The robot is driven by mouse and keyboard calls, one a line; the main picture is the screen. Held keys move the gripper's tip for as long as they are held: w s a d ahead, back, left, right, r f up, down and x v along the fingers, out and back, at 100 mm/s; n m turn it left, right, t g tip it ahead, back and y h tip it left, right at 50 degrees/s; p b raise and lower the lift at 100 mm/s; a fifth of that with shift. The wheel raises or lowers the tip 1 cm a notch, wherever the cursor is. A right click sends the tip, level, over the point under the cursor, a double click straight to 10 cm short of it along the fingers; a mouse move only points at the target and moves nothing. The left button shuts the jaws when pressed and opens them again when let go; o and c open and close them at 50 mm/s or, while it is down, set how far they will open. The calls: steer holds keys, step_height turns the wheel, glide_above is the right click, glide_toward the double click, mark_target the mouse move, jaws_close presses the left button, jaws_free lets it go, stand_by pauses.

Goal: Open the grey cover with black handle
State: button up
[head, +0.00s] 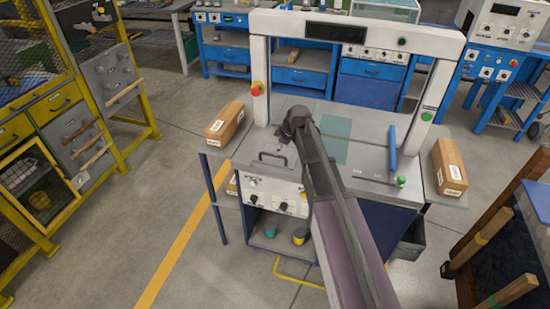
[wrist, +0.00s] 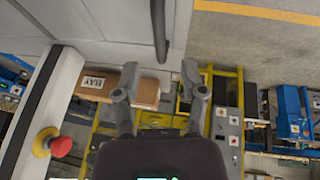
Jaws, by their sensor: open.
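The grey cover (head: 258,146) lies flat at the front left of the machine's worktop, and it looks shut. Its black handle (head: 272,157) is a bar near the front edge. In the wrist view the handle (wrist: 160,30) enters from the top, over the light grey cover (wrist: 125,22). My gripper (head: 291,128) hangs above the worktop, just behind and right of the handle, and hides part of the worktop. In the wrist view my gripper (wrist: 157,76) has its two fingers spread, with nothing held. The handle lies ahead of the fingertips, apart from them.
A white frame (head: 257,65) with a red stop button (head: 257,89) stands around the worktop. A blue upright bar (head: 393,150) stands at right. Cardboard boxes sit on side shelves, left (head: 225,120) and right (head: 449,166). Knobs (head: 283,207) line the front panel.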

mark_target(275, 156)
steer(key=shift+b+x, duration=2)
steer(key=shift+x, duration=0.6)
jaws_close()
